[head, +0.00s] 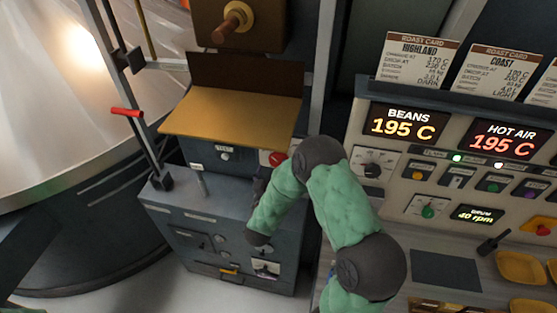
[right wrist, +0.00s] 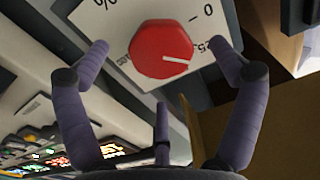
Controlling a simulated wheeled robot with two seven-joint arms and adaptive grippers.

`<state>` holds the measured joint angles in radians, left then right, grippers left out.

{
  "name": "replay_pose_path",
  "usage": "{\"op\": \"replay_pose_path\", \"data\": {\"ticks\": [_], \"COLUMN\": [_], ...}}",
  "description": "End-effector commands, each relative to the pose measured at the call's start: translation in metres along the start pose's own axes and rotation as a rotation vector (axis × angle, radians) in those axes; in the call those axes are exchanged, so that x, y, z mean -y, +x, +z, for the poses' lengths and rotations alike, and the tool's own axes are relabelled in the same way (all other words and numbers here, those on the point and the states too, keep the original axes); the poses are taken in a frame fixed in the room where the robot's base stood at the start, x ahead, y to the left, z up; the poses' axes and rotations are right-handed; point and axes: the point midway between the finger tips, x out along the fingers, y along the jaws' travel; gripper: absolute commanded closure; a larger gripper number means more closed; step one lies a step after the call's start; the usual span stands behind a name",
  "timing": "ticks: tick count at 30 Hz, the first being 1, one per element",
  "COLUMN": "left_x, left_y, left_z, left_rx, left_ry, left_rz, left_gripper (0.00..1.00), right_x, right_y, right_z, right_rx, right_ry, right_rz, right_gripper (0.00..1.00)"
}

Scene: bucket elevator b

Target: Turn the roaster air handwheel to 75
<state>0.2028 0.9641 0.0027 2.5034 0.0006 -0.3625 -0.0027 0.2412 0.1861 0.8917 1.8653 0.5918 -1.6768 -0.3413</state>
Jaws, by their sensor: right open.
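The red round handwheel (right wrist: 162,48) sits on a white dial plate (right wrist: 105,18) in the right wrist view. A white pointer line on it points right, towards the side marked 25. The marks 0 and 100 and a percent sign also show. In the head view a bit of the red handwheel (head: 275,158) shows on the dark machine, partly behind my right arm. My right gripper (right wrist: 160,50) is open, with one purple finger on each side of the handwheel and no visible contact. In the head view this gripper (head: 260,183) is mostly hidden. My left gripper is not in view.
The dark cabinet (head: 215,225) stands below a yellow tray (head: 235,115). The control panel (head: 400,165) with lit displays is to the right. A lever with a red handle (head: 126,112) is at the left. A wooden-knobbed box (head: 235,30) is above.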

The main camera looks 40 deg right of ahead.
Motion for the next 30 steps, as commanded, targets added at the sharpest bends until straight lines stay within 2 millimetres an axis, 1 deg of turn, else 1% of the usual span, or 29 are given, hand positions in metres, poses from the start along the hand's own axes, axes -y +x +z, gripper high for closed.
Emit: {"op": "replay_pose_path", "data": {"ticks": [1,3,9,14,22,23,24,26,27,28,30], "left_x": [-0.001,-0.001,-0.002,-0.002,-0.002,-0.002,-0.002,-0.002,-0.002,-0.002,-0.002], "left_y": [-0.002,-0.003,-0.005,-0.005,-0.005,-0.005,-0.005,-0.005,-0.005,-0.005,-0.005], "left_z": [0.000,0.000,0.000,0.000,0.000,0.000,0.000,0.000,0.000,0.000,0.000], "left_rx": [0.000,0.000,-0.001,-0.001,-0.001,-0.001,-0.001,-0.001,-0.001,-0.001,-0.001], "left_ry": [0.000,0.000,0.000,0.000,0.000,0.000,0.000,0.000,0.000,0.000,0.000], "left_rz": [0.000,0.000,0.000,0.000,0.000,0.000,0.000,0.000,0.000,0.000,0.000], "left_gripper": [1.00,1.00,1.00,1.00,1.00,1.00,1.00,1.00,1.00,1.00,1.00], "right_x": [-0.001,-0.001,0.000,0.000,0.000,0.000,0.000,0.000,0.000,0.001,0.001], "right_y": [0.010,0.021,0.044,0.051,0.052,0.052,0.052,0.052,0.052,0.052,0.052], "right_z": [-0.001,-0.001,0.000,0.000,0.000,0.000,0.000,0.000,0.000,0.001,0.001], "right_rx": [-0.001,0.000,0.000,0.002,0.001,0.001,0.001,0.001,0.002,0.002,0.003], "right_ry": [0.000,0.000,0.000,0.000,0.000,0.000,0.000,0.000,0.000,0.000,-0.001], "right_rz": [0.005,0.003,0.001,-0.001,-0.001,-0.001,-0.001,-0.001,-0.001,-0.002,-0.002], "right_gripper": [0.07,0.07,0.07,0.07,0.07,0.15,0.27,0.44,0.55,0.63,0.63]}}
